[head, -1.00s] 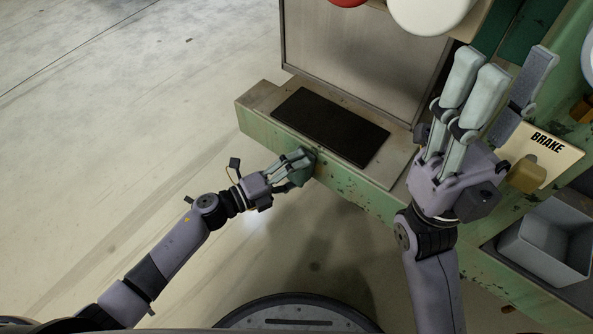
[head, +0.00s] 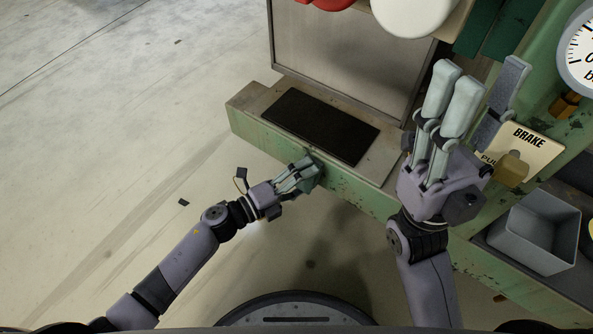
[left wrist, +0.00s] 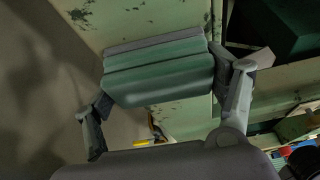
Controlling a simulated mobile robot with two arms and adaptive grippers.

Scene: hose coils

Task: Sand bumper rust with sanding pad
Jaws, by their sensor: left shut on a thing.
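The green bumper (head: 350,188), a beam with chipped paint and rust-coloured specks, runs diagonally across the middle of the head view. My left gripper (head: 308,172) is shut on the sanding pad (head: 316,168) at the bumper's front face. In the left wrist view the sanding pad (left wrist: 158,72) is a green block with a grey layer, held between the fingers, with the speckled bumper (left wrist: 125,22) right behind it. I cannot tell whether the pad's face touches. My right gripper (head: 482,80) is open and empty, raised over the right side.
A dark mat (head: 322,125) lies on the ledge above the bumper. A grey bin (head: 535,232), a BRAKE plate with a knob (head: 512,168) and a gauge (head: 580,50) are at the right.

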